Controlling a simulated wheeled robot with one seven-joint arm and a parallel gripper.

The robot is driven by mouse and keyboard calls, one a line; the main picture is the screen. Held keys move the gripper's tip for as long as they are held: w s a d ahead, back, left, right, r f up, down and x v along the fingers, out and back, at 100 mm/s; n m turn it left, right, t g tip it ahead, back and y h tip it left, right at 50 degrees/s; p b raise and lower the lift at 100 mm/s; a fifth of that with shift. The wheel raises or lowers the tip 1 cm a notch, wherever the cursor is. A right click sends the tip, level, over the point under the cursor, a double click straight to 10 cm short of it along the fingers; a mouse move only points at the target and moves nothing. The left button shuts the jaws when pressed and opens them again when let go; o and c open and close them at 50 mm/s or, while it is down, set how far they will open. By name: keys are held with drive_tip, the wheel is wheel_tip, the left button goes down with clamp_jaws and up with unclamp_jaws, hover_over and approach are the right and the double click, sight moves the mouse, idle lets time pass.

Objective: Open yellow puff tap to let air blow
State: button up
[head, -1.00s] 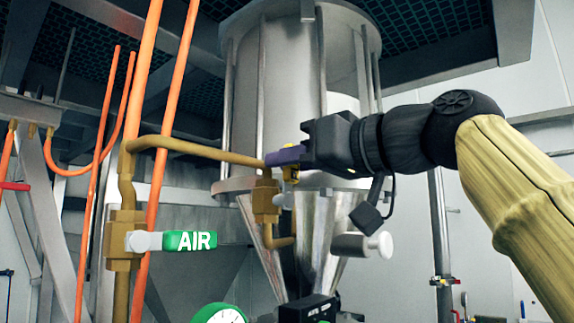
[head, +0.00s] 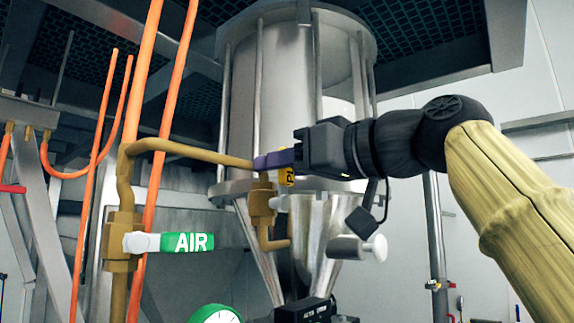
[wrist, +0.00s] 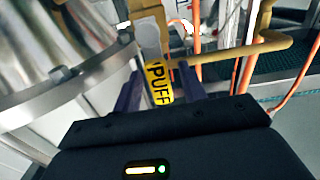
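The puff tap's yellow handle (wrist: 161,83), marked PUFF, lies between the two purple fingers of my gripper (wrist: 158,88) in the wrist view. The fingers stand apart on either side of it, and I see no clear grip on it. In the head view, my gripper (head: 272,159) reaches from the right to the brass puff valve (head: 262,203). Part of the yellow handle (head: 287,176) shows just below the near finger; the rest is hidden behind the finger.
A green AIR handle (head: 187,242) sits on another brass valve (head: 122,238) at left. A brass pipe (head: 195,150) joins the valves. The steel hopper (head: 290,90) stands right behind the gripper. A gauge (head: 216,314) is low in front. Orange hoses (head: 175,85) run at left.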

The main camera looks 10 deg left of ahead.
drive_tip(key=shift+r, duration=0.1)
drive_tip(key=b+v, duration=0.2)
drive_tip(key=v, duration=1.5)
drive_tip(key=shift+b, duration=0.35)
drive_tip(key=shift+s+d, duration=0.2)
drive_tip(key=shift+w, duration=0.25)
drive_tip(key=shift+w, duration=0.1)
